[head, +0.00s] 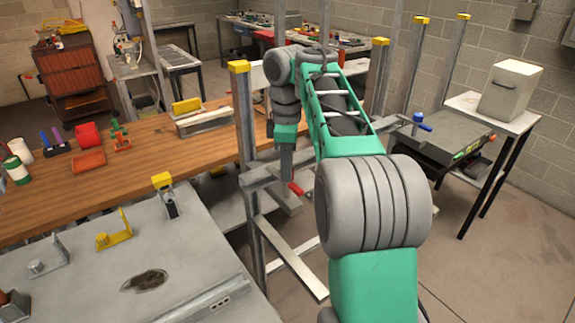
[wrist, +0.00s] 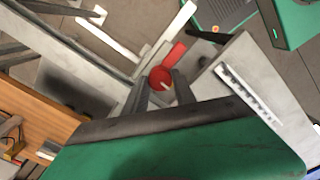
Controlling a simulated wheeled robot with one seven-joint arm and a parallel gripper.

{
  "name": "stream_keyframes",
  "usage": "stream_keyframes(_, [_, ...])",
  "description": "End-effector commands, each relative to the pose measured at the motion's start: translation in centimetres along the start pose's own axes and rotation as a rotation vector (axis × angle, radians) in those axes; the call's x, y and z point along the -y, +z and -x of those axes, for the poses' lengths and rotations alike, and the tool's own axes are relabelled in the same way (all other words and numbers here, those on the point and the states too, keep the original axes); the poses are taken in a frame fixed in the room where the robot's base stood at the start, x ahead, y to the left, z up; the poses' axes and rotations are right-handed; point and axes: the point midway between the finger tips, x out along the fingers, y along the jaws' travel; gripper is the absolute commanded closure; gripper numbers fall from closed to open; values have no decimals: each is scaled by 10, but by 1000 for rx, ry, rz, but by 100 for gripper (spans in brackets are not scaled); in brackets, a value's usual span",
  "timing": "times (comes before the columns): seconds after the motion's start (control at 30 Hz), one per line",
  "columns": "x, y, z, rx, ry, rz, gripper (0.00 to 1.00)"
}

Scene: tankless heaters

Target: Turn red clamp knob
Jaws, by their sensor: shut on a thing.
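The red clamp knob (head: 296,189) shows in the head view at the metal frame, just below the end of my arm. In the wrist view the red knob (wrist: 160,78) is round, with a red bar extending up and right behind it. My gripper (wrist: 162,88) has its two dark fingers on either side of the round part, shut on it. In the head view my gripper (head: 288,172) points down at the frame, and its fingertips are small and partly hidden.
A grey metal frame with yellow-capped posts (head: 239,68) surrounds my arm. A wooden workbench (head: 135,140) is at left, with a grey metal table (head: 110,275) in front. A blue knob (head: 419,117) is at right, near a white box (head: 510,90) on a stand.

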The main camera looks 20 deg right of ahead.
Motion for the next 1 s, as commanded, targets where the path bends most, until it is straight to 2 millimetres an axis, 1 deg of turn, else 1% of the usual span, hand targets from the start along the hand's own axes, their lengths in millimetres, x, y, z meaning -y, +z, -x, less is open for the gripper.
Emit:
stream_keyframes(0.23, [0, 0, 1, -1, 2, -1, 100])
stream_keyframes(0.27, [0, 0, 1, -1, 2, -1, 66])
stream_keyframes(0.5, [0, 0, 0, 0, 1, -1, 46])
stream_keyframes(0.77, [0, 0, 2, 0, 1, -2, 46])
stream_keyframes(0.87, [0, 0, 15, 0, 1, -2, 46])
stream_keyframes(1.0, [0, 0, 46, 0, 2, -1, 46])
